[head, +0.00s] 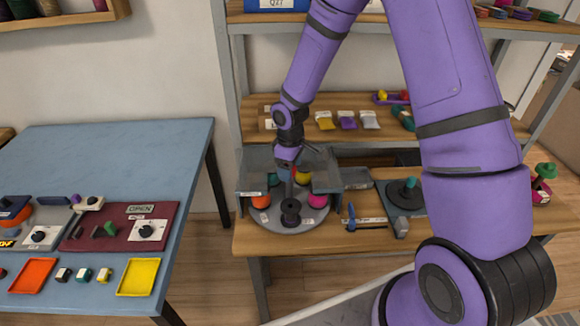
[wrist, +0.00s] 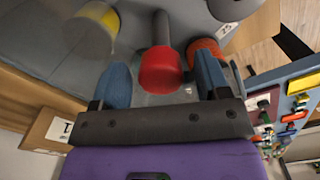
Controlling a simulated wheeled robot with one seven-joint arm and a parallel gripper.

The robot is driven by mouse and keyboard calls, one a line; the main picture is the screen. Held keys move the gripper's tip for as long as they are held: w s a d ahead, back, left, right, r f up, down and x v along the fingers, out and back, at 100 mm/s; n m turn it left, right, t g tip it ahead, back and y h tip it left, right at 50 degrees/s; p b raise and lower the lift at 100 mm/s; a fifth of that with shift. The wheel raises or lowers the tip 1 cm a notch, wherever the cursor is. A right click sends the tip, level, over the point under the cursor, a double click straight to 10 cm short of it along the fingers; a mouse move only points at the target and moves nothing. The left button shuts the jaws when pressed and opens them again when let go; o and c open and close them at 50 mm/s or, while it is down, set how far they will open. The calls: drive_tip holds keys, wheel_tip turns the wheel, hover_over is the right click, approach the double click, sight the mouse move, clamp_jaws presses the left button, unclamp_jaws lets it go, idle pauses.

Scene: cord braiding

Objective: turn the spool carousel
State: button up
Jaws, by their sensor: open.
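The spool carousel (head: 267,222) is a round grey turntable on the wooden workbench, under a grey stand. Orange (head: 261,201), magenta (head: 318,200), dark (head: 291,212), yellow and teal spools sit around it. My gripper (head: 288,178) points down over the carousel's middle, partly hiding it in the head view. In the wrist view my gripper (wrist: 163,78) is open, with a blue finger on each side of a red knob (wrist: 160,70) on a grey post. Whether either finger touches the knob I cannot tell. A yellow spool (wrist: 98,22) and an orange spool (wrist: 205,50) show nearby.
A grey stand (head: 258,180) encloses the carousel's back and sides. Right of it on the bench lie a blue-handled tool (head: 352,215) and a dark base with a teal knob (head: 404,192). Shelves stand behind. A blue table (head: 110,150) with panels and trays is at left.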

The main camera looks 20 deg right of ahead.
wheel_tip(320, 180, up, 11)
drive_tip(key=shift+f, duration=0.15)
idle(0.7)
drive_tip(key=s+d+r+m+t, duration=0.2)
drive_tip(key=s+d+r+m, duration=0.1)
drive_tip(key=s+r, duration=0.75)
drive_tip(key=s+d+r+m+t, duration=0.2)
drive_tip(key=s+d+r+m, duration=0.15)
drive_tip(key=s+r, duration=0.7)
drive_tip(key=s+r+m+t, duration=0.1)
drive_tip(key=s+r, duration=0.3)
drive_tip(key=s, duration=0.4)
drive_tip(key=shift+m, duration=0.85)
